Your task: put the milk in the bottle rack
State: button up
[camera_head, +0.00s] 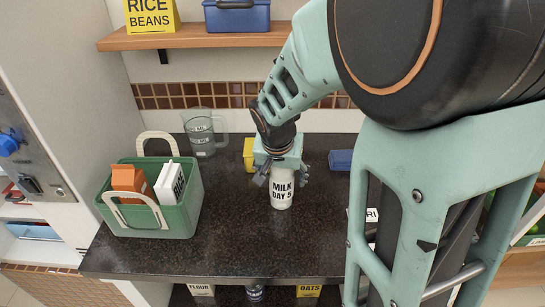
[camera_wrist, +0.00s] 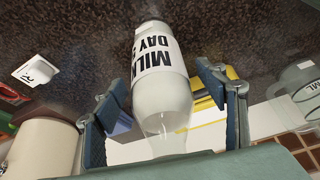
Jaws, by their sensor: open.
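The milk (camera_head: 283,194) is a white bottle labelled "MILK DAY 5", standing on the dark counter in the head view. My gripper (camera_head: 281,178) is over it from above and behind, hiding its top. In the wrist view the milk (camera_wrist: 160,95) lies between the two fingers of my gripper (camera_wrist: 158,85). The fingers are spread on both sides of the bottle, with a visible gap on the right; contact on the left is unclear. I cannot make out a bottle rack for certain.
A green caddy (camera_head: 150,220) with orange and white cartons stands left on the counter (camera_head: 245,250). A clear jug (camera_head: 201,130) stands at the back. A yellow item (camera_head: 249,153) and a blue item (camera_head: 341,160) flank my gripper. My arm covers the right side.

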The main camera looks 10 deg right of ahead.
jog(key=shift+w+f, duration=0.2)
jog(key=shift+f, duration=0.1)
jog(key=shift+s, duration=0.15)
jog(key=shift+c, duration=0.7)
jog(key=c, duration=1.5)
jog(key=shift+r, duration=0.1)
grip_shut()
